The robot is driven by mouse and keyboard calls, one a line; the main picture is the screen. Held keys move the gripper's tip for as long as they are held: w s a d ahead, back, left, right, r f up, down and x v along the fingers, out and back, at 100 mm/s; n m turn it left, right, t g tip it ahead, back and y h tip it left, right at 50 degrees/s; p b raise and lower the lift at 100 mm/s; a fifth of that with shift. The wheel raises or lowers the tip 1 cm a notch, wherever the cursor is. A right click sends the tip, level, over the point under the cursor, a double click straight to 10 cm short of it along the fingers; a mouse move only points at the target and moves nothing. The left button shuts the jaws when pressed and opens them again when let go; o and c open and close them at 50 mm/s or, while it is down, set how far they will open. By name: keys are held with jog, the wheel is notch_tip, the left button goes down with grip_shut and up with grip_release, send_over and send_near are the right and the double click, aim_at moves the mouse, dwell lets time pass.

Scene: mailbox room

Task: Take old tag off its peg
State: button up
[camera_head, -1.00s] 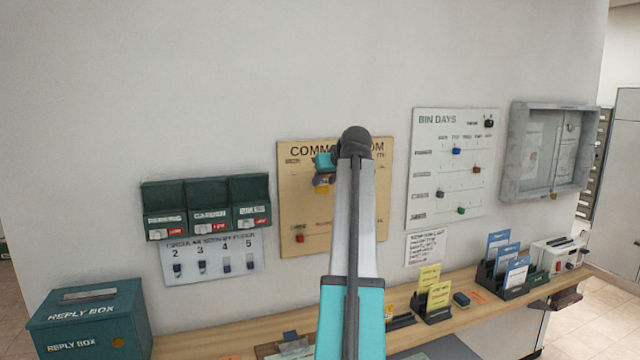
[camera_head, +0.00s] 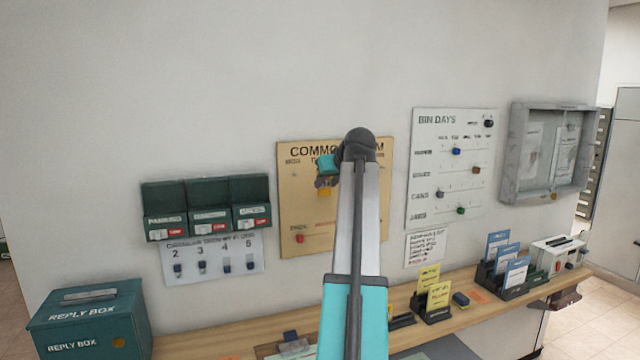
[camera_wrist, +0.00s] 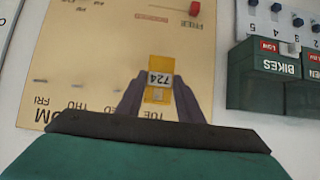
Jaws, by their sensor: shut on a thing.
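A yellow tag (camera_wrist: 160,66) with a white label reading 724 sits between the fingers of my gripper (camera_wrist: 159,88) in the wrist view. My gripper is shut on it, in front of the tan COMMON ROOM board (camera_wrist: 90,60), which appears upside down there. The tag (camera_head: 324,192) also shows in the head view just below my gripper (camera_head: 325,183). Its peg is not distinguishable, so I cannot tell whether the tag still touches it. My arm covers the right part of the board in the head view.
A red piece (camera_head: 299,239) sits low on the board. Green boxes (camera_head: 207,210) and a numbered hook strip (camera_head: 212,258) are to the left. The BIN DAYS board (camera_head: 452,165) is to the right. Below runs a wooden shelf (camera_head: 230,335) with card holders and a reply box (camera_head: 90,320).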

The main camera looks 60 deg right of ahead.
jog(key=s+a, duration=0.1)
jog(key=s, duration=0.1)
jog(key=s+a+p, duration=0.1)
jog(key=s+a, duration=0.1)
jog(key=shift+s, duration=0.15)
dwell(0.6)
dwell(0.4)
